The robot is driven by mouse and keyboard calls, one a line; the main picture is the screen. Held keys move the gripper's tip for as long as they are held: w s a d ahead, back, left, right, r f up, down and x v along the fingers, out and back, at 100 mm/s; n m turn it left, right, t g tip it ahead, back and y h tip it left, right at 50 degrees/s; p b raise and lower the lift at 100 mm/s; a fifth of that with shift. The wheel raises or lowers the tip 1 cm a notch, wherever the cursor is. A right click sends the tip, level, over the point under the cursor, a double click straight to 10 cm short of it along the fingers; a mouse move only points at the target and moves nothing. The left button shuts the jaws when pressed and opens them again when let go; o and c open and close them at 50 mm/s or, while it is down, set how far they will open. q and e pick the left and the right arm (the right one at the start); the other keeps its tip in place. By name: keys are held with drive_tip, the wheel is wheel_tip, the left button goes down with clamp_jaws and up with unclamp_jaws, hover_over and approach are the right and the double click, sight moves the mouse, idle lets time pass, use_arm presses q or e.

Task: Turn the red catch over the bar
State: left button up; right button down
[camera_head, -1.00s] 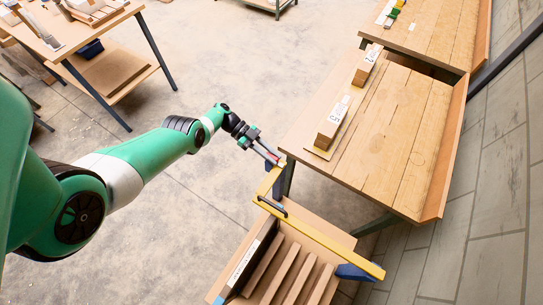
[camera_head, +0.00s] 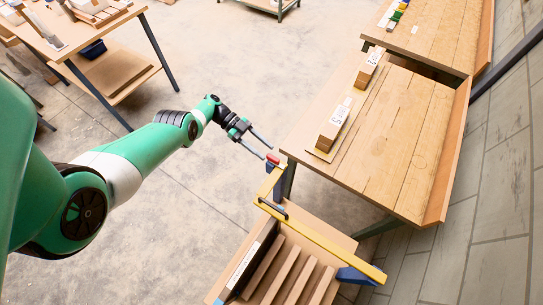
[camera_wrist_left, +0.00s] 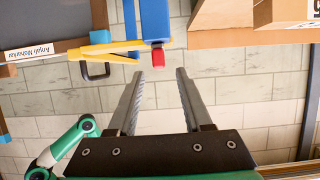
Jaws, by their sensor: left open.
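The small red catch (camera_head: 272,158) sits at the end of a blue post (camera_head: 272,168) by the workbench corner. The yellow bar (camera_head: 320,240) slants across the slotted crate, and its bent end meets the post. My left gripper (camera_head: 267,153) is open and empty, its fingertips just short of the catch. I cannot tell whether the catch lies over the bar. My right gripper is out of view.
A black handle (camera_head: 272,209) stands on the bar. The slotted wooden crate (camera_head: 340,238) is below it. A workbench (camera_head: 400,140) with wooden blocks is to the right. The floor (camera_head: 200,220) left of the crate is clear.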

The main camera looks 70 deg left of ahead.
use_arm(q)
drive_tip(key=b+v, duration=0.1)
drive_tip(key=v, duration=0.5)
drive_tip(key=shift+s+a+b, duration=0.2)
drive_tip(key=shift+a+b, duration=0.05)
drive_tip(key=shift+b, duration=0.15)
drive_tip(key=shift+r, duration=0.1)
